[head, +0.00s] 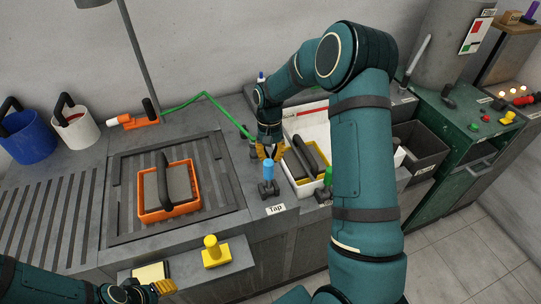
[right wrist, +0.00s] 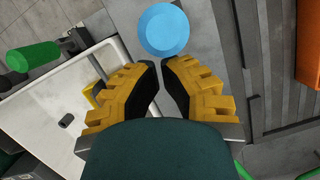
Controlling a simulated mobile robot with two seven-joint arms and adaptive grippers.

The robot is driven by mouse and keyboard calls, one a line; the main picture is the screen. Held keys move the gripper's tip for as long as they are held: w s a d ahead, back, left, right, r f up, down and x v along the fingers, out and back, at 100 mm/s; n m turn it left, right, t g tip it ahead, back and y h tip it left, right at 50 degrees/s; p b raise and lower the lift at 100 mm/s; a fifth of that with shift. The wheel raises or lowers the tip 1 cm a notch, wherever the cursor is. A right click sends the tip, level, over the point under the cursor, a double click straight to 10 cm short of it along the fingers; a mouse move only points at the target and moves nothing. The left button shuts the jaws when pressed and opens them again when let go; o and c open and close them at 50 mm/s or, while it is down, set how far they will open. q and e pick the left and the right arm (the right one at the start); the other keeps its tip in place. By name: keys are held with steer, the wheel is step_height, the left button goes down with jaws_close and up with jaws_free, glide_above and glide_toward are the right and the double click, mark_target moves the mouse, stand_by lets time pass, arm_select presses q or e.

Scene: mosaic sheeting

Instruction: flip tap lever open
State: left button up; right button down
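The tap lever has a blue upright handle (head: 268,170) on a dark base, beside a white "Tap" label (head: 276,209). My right gripper (head: 270,153) points down just behind the blue handle. In the right wrist view its yellow fingers (right wrist: 161,72) are apart with nothing between them. The handle's round blue top (right wrist: 171,30) shows just beyond the fingertips there; whether they touch cannot be told. My left gripper (head: 164,287) is at the lower left, beside a pale yellow block (head: 151,272); its finger opening is unclear.
A green-handled lever (head: 328,177) stands right of the tap; its green handle shows in the right wrist view (right wrist: 32,53). A white tray (head: 311,128) lies behind it. A yellow knob (head: 212,248) stands in front.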

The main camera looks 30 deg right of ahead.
arm_select(q)
steer(key=shift+f, duration=0.1)
stand_by(0.3)
steer(key=shift+f+b, duration=0.4)
steer(key=shift+b, duration=0.05)
arm_select(e)
steer(key=shift+s+a+r+t, duration=0.1)
steer(key=shift+s+t, duration=0.25)
steer(key=shift+t, duration=0.05)
